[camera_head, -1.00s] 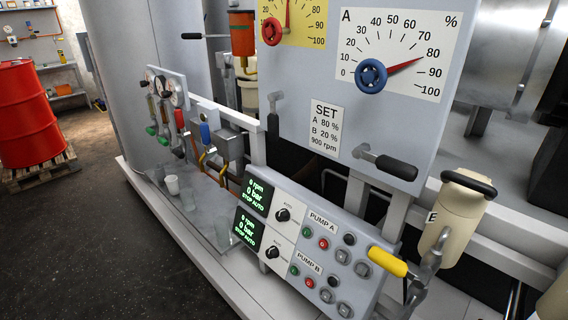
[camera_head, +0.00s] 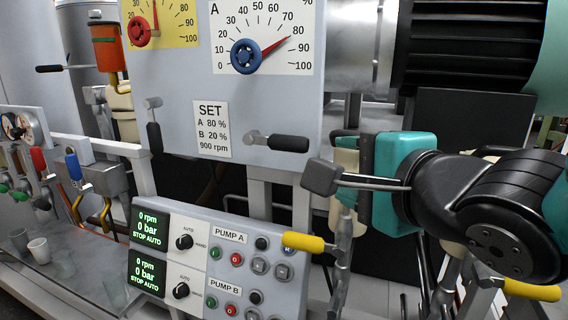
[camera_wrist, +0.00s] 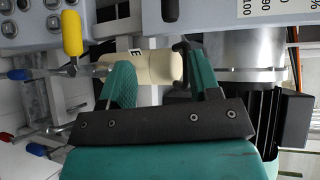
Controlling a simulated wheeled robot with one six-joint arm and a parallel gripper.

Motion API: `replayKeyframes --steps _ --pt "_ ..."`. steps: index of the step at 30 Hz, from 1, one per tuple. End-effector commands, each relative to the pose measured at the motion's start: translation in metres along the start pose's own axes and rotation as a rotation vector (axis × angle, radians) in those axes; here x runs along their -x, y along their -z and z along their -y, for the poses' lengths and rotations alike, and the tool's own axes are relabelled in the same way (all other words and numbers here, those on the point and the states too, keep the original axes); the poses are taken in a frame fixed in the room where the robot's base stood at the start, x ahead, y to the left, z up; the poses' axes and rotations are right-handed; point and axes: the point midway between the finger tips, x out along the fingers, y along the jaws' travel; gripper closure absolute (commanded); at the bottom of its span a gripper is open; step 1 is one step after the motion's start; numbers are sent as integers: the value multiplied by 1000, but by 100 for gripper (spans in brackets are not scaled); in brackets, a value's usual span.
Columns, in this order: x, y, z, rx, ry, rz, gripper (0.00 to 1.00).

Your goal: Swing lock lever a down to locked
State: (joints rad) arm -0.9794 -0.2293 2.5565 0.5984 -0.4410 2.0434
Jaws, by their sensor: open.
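Lock lever a (camera_head: 285,142) is the lever with a black grip under dial A on the grey panel. It lies roughly horizontal, its grip pointing right. Its black grip also shows at the top edge of the wrist view (camera_wrist: 170,9). My gripper (camera_head: 362,165) is right of the lever in the head view, apart from it. In the wrist view my gripper (camera_wrist: 160,75) has its two teal fingers spread, with no lever between them. The fingertips are partly hidden in the head view.
A second black-gripped lever (camera_head: 154,135) hangs down on the panel's left. A yellow-handled valve (camera_head: 303,242) stands below. A cream canister with a black handle (camera_wrist: 155,66) appears beyond my fingers. The control box (camera_head: 215,265) is below the panel.

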Motion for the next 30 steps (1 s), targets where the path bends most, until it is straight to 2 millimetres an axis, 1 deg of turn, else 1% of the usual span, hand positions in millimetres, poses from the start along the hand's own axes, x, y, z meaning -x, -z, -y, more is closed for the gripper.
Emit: replayKeyframes --steps 1,5,8,11,24,27,30 --pt "0 -4 0 -28 28 11 43" --pt "-3 -7 9 -68 65 20 43" --pt "-12 -8 12 -69 65 19 43" --pt "-26 -6 14 -69 61 16 43" --pt "-125 -8 18 -70 62 18 43" --pt "-144 -9 18 -70 62 19 43" --pt "-158 -9 19 -71 62 20 43"
